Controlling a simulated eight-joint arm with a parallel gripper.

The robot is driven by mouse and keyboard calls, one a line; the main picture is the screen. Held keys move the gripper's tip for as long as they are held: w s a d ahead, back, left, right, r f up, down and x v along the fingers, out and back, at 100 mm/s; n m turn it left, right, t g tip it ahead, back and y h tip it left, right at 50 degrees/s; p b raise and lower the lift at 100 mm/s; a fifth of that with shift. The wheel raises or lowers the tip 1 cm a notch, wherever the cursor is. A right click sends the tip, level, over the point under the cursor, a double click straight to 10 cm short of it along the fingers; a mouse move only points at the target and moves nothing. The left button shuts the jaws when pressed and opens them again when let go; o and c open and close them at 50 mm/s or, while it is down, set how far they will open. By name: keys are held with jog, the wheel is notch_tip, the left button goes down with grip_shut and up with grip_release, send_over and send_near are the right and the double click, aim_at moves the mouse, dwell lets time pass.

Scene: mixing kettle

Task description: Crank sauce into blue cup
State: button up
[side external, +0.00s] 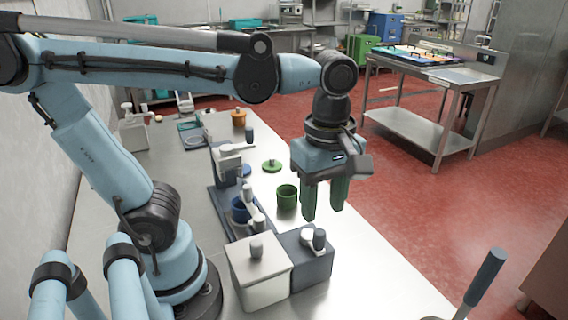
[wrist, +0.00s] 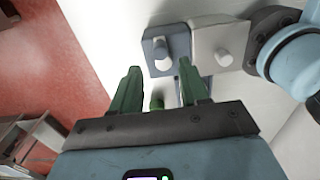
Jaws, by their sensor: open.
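The blue cup (side external: 239,211) stands on the dark base of a white and grey dispenser-like device (side external: 229,158), partly hidden by the device's front part (side external: 257,220). A dark upright knob (side external: 250,136) rises at the device's far end; I cannot tell for sure which part is the crank. My gripper (side external: 323,213) points down with green fingers apart and empty, above the table's right side, right of the device and the blue cup. In the wrist view my gripper (wrist: 159,67) also shows spread fingers, and the blue cup cannot be made out.
A green cup (side external: 287,197) stands close left of my gripper. A white box (side external: 261,281) and a grey box (side external: 314,272) with knobs stand in front. Green (side external: 271,167) and blue lids lie behind, with an orange container (side external: 238,118) farther back. The table's right edge is near.

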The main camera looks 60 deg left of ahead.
aim_at(319, 232)
jog(key=shift+f, duration=3.55)
jog(key=c, duration=0.7)
jog(key=shift+o, duration=0.2)
jog(key=shift+s, duration=0.1)
